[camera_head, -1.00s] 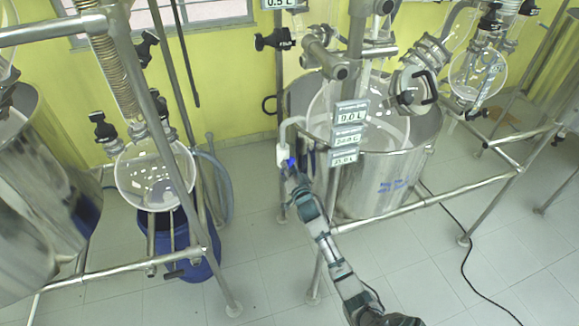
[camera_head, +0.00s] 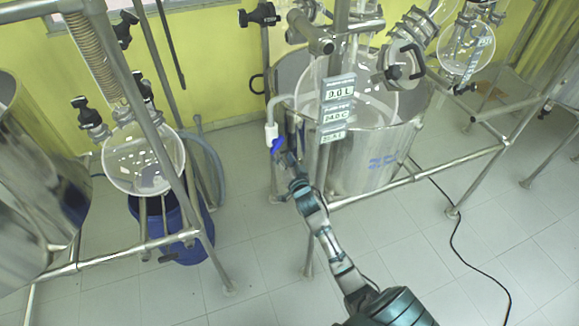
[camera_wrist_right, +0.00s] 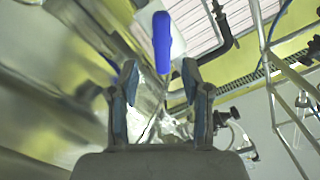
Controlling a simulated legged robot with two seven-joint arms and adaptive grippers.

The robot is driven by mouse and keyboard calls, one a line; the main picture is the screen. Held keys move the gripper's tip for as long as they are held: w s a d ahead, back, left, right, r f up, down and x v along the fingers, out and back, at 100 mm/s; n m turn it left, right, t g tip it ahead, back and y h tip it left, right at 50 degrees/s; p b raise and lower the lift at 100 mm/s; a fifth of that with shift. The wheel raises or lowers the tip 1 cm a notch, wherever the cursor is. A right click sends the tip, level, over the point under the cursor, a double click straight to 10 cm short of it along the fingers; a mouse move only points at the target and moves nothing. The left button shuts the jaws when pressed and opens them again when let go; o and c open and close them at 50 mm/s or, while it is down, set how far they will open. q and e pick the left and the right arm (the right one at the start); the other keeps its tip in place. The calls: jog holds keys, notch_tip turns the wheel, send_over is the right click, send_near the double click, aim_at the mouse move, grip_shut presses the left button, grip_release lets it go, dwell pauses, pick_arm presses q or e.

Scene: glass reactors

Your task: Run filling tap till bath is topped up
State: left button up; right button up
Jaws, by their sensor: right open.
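The filling tap (camera_head: 271,133) is a white fitting on a bent pipe at the left edge of the steel bath (camera_head: 367,166). Its blue lever (camera_head: 278,145) tilts in the head view. In the right wrist view the lever (camera_wrist_right: 162,42) lies just beyond and roughly between the fingertips. My right gripper (camera_head: 284,156) is at the lever; its jaws (camera_wrist_right: 159,72) are open with nothing held. Contact with the lever cannot be told. The bath surrounds a round glass vessel (camera_head: 352,88); the water level is unclear. My left gripper is not in view.
Small display plates (camera_head: 337,112) hang before the bath; their figures are hard to read. A blue bucket (camera_head: 172,225) sits under another reactor at left. A black cable (camera_head: 455,235) crosses the floor at right.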

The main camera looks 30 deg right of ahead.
jog(key=v, duration=0.6)
dwell(7.4)
